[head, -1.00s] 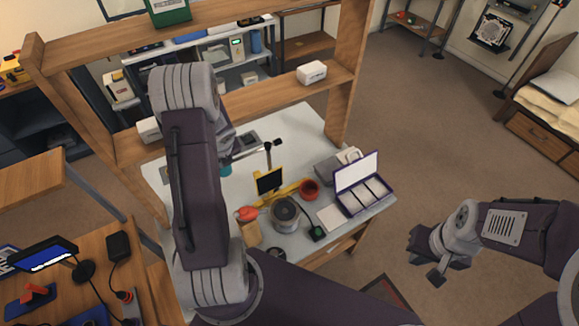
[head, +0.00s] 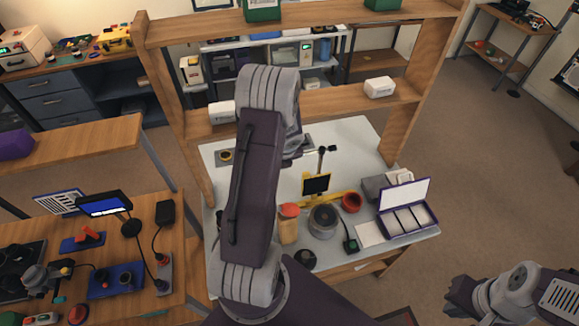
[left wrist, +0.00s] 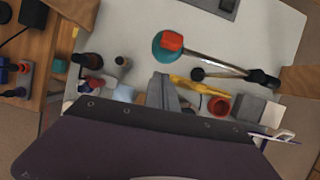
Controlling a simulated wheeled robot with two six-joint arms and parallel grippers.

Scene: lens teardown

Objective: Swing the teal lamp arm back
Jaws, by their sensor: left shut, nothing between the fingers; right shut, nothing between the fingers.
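The lamp shows in the left wrist view as a round teal part (left wrist: 160,50) with a red piece on it and a silver lamp arm (left wrist: 215,63) running right to a black end. In the head view only the rod's black end (head: 328,150) shows above the bench; the teal part is hidden behind my left arm. My left gripper (left wrist: 163,90) is shut and empty, just below the teal part in the wrist picture; I cannot tell whether they touch. It is hidden in the head view. My right gripper (head: 456,300) is shut and empty, low at the right, away from the bench.
The white bench top (head: 350,140) holds a yellow stand with a black screen (head: 316,184), a lens barrel (head: 323,221), a red ring (head: 352,201), an orange-capped bottle (head: 289,222) and a purple parts case (head: 407,215). A wooden shelf frame (head: 430,80) stands over the bench.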

